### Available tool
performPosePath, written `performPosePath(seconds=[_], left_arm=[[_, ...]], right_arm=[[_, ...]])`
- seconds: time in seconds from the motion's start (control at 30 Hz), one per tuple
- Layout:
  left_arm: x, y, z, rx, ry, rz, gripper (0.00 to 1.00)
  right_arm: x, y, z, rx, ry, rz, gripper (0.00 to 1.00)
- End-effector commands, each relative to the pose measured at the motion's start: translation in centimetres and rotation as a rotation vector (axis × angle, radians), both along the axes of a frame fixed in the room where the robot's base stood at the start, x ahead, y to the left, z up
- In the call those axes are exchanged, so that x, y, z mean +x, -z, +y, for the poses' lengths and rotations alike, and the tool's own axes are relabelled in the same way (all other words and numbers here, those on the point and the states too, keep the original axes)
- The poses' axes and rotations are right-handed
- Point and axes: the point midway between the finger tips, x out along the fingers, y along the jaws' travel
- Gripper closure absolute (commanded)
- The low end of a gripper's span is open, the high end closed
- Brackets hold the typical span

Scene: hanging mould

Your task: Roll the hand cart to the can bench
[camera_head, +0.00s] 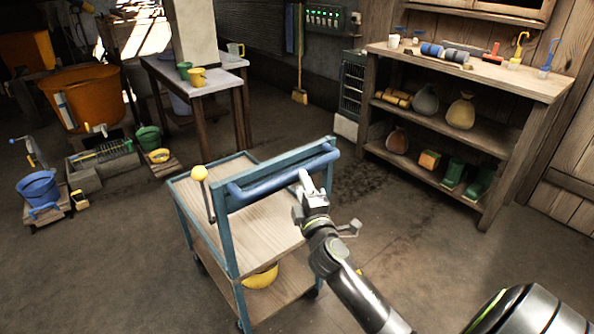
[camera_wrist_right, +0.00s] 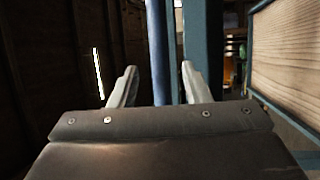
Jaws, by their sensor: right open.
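The hand cart (camera_head: 243,226) stands in the middle of the head view, with a blue frame and wooden decks. Its padded blue handle (camera_head: 262,187) runs along the near upper side. A lever with a yellow knob (camera_head: 200,173) rises at its left. My right gripper (camera_head: 304,181) is open at the handle's right part. In the right wrist view its fingers (camera_wrist_right: 160,80) stand on either side of the blue bar (camera_wrist_right: 157,45); contact cannot be told. A table with green and yellow cans (camera_head: 198,76) stands behind the cart; no label marks it as the can bench. My left gripper is out of view.
A wooden shelf unit (camera_head: 487,75) with jars and tools stands at the right. An orange tub (camera_head: 82,95), blue bucket (camera_head: 38,188) and concrete blocks crowd the left. A yellow bowl (camera_head: 262,279) sits on the cart's lower deck. Floor between cart and table is open.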

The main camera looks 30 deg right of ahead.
Motion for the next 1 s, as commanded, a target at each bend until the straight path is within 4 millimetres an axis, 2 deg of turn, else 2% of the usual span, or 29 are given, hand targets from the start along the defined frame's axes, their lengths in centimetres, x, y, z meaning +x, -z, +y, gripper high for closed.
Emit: performPosePath(seconds=[0.1, 0.3, 0.7, 1.0], left_arm=[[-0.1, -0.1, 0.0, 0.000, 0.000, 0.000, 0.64], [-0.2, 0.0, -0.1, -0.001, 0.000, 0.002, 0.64], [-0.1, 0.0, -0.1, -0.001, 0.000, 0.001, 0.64], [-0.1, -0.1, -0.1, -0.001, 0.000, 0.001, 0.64]], right_arm=[[2.2, -0.5, -0.7, -0.002, -0.001, -0.002, 0.57], [4.4, -0.8, -1.4, 0.000, -0.001, 0.000, 0.57], [5.0, -0.9, -1.7, 0.001, 0.000, 0.001, 0.57], [5.0, -0.9, -1.6, 0.001, 0.000, 0.001, 0.95]])
